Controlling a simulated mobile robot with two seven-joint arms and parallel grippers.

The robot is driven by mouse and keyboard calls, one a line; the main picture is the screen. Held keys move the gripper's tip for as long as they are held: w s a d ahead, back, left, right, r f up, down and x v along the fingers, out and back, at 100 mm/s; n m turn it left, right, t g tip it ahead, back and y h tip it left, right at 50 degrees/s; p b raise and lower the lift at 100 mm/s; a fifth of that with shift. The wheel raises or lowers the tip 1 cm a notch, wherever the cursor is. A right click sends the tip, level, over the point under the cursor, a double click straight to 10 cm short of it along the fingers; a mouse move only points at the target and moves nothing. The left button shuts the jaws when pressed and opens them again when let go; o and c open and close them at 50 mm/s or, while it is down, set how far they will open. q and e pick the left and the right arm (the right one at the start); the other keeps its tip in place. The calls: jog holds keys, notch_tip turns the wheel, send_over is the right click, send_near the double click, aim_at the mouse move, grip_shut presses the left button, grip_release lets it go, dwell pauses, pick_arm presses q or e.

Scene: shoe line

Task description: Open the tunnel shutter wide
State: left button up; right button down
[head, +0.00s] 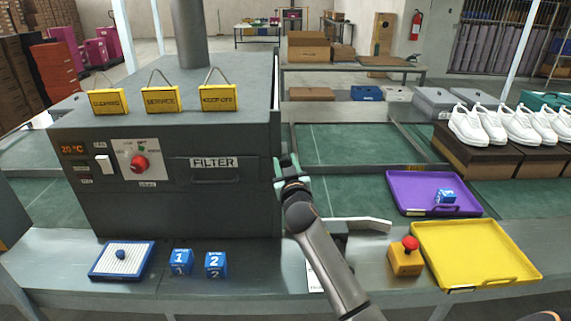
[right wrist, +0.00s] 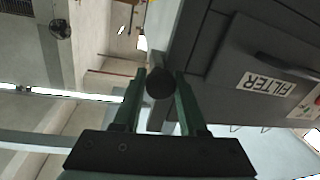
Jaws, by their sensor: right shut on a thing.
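The tunnel is the big grey box (head: 180,210) with a FILTER drawer (head: 215,170) on its front. Its right end is seen nearly edge-on in the head view, so the shutter's face and how far it stands open cannot be made out. My right gripper (head: 283,174) is at that right edge of the tunnel. In the right wrist view its green fingers are shut on a dark round knob (right wrist: 160,83), which sits between the fingertips beside the tunnel wall (right wrist: 205,50). My left gripper is not in view.
A green conveyor belt (head: 345,150) runs right of the tunnel. A purple tray (head: 405,190) with a blue block, a yellow tray (head: 475,255), a red-button box (head: 405,262) and white shoes (head: 490,125) stand to the right. Blue number blocks (head: 181,262) lie in front.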

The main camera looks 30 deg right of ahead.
jog(key=shift+a+r, duration=0.1)
jog(key=shift+r, duration=0.05)
jog(key=shift+c, duration=2.4)
grip_release()
jog(key=b+v, duration=0.1)
jog(key=v, duration=1.1)
jog(key=shift+s, duration=0.25)
